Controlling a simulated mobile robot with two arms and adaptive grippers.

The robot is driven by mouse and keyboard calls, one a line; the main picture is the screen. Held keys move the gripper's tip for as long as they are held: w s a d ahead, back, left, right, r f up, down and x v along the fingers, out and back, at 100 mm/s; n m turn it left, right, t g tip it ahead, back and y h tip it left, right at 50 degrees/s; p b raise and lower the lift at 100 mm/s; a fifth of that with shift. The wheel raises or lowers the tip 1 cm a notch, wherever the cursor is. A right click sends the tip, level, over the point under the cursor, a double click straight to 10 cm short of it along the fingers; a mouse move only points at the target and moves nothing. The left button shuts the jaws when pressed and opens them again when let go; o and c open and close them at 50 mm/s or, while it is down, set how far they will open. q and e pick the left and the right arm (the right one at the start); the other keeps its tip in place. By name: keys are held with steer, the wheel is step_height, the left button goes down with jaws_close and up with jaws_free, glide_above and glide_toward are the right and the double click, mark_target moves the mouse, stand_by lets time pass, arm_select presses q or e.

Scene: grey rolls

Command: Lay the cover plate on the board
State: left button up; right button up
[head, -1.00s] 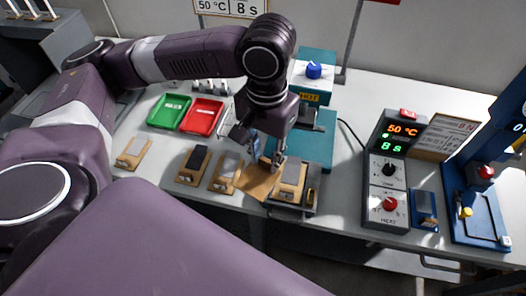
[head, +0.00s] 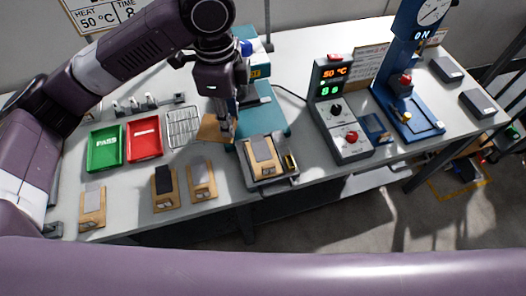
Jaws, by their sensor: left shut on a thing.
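My left gripper (head: 228,130) is in front of the teal press and shut on a thin tan plate, which I take as the cover plate (head: 209,128). The plate sticks out to the left of the fingers; the fingers partly hide its right edge. It appears held above the table. A wooden board (head: 252,143) with a grey strip on it lies in a dark tray (head: 281,178), to the right of and nearer than the gripper. The plate is apart from this board. My right gripper is not in view.
Several other wooden boards (head: 166,203) with strips lie along the front edge. A green tray (head: 95,150), a red tray (head: 154,152) and a wire rack (head: 183,140) are behind them. The control box (head: 353,152) and blue press (head: 430,128) stand to the right.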

arm_select(q)
steer(key=w+d+r+m+p, duration=0.1)
steer(key=w+d+m, duration=0.1)
steer(key=d+m, duration=0.85)
steer(key=a+f+p, duration=0.1)
steer(key=f, duration=0.5)
steer(key=f+m+p, duration=0.1)
steer(key=f, duration=0.5)
steer(key=a+f+m+p, duration=0.1)
steer(key=f, duration=0.5)
steer(key=shift+s+a+f+m, duration=0.15)
steer(key=shift+a+f+m, duration=0.1)
steer(key=shift+a+f, duration=0.1)
steer(key=shift+f, duration=0.1)
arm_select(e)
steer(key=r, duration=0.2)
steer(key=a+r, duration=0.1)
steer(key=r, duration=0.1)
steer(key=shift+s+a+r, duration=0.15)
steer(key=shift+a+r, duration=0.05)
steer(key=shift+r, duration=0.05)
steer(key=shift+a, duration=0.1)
